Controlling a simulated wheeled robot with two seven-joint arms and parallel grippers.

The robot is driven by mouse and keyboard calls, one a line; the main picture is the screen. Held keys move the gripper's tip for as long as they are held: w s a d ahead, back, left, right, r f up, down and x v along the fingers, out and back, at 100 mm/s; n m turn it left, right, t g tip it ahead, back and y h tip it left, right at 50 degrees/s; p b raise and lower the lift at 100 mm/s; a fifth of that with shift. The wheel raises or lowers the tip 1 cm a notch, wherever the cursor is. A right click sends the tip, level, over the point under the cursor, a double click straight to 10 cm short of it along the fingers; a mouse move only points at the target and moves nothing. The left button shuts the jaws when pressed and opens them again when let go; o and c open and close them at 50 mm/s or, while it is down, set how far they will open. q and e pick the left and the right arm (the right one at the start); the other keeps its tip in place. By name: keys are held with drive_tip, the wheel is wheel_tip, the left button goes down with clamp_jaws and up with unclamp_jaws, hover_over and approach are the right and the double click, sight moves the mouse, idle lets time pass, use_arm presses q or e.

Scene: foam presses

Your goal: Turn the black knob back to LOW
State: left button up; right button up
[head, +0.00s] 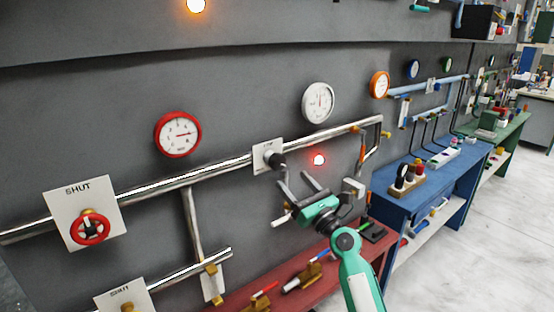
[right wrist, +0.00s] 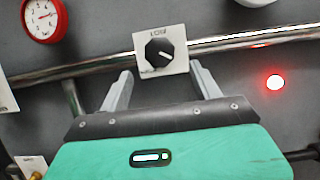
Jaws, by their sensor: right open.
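The black knob (head: 277,160) sits on a white plate (head: 261,153) on the pipe along the grey wall. The white mark on the knob points to the lower right, away from the LOW label. My right gripper (head: 298,182) is open and empty, just below and to the right of the knob in the head view. In the right wrist view its two fingers (right wrist: 163,82) stand apart on either side, short of the knob. My left gripper is not in view.
A red-rimmed gauge (head: 178,134) and a white gauge (head: 318,102) hang above the pipe. A red lamp (head: 319,160) glows right of the knob. A red valve wheel (head: 90,227) is at the left. A red bench (head: 327,283) with brass parts stands below.

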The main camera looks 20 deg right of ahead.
sight(281, 166)
drive_tip(key=p+x, duration=0.1)
drive_tip(key=x, duration=0.7)
drive_tip(key=shift+w+a+r, duration=0.1)
drive_tip(key=shift+w, duration=0.15)
drive_tip(key=c, duration=1)
